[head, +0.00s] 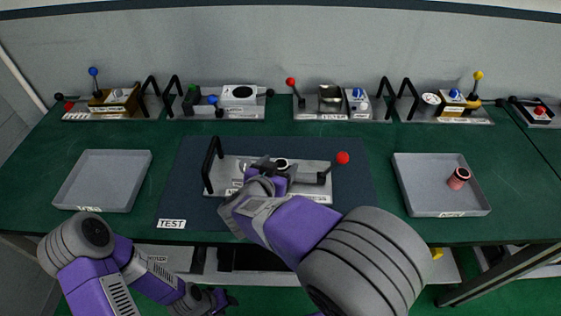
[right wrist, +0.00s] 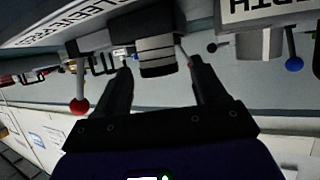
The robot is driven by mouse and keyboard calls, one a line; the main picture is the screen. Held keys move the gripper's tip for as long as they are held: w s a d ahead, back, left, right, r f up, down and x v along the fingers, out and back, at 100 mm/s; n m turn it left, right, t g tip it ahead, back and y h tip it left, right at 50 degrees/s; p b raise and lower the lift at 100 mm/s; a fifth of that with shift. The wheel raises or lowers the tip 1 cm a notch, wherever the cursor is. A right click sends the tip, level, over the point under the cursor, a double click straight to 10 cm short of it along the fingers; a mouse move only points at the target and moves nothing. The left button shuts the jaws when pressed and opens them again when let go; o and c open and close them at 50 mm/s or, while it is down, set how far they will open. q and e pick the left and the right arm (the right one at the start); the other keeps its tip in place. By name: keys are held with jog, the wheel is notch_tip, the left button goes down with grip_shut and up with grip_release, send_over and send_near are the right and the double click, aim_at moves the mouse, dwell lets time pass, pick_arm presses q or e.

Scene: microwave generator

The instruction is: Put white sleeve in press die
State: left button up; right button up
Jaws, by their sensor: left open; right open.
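The press fixture (head: 310,185) stands on the dark mat in the middle of the table, with a black handle at left and a red-knobbed lever at right. A small pale ring with a dark centre, seemingly the white sleeve (head: 282,163), shows at the fixture's middle. In the right wrist view, a short cylinder with dark and pale bands (right wrist: 157,56) stands between the fingertips of my open right gripper (right wrist: 158,65); I cannot tell sleeve from die there. My right arm hides part of the fixture. My left gripper (head: 222,298) is open, low at the front, away from the fixture.
A grey tray (head: 68,190) at left is empty. A grey tray (head: 410,190) at right holds a reddish cylinder (head: 458,178). Several other fixtures with levers line the back of the table. The mat (head: 172,195) is bare left of the press.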

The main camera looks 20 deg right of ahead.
jog(key=p+v, duration=0.4)
jog(key=v, duration=0.6)
jog(key=shift+s, duration=0.15)
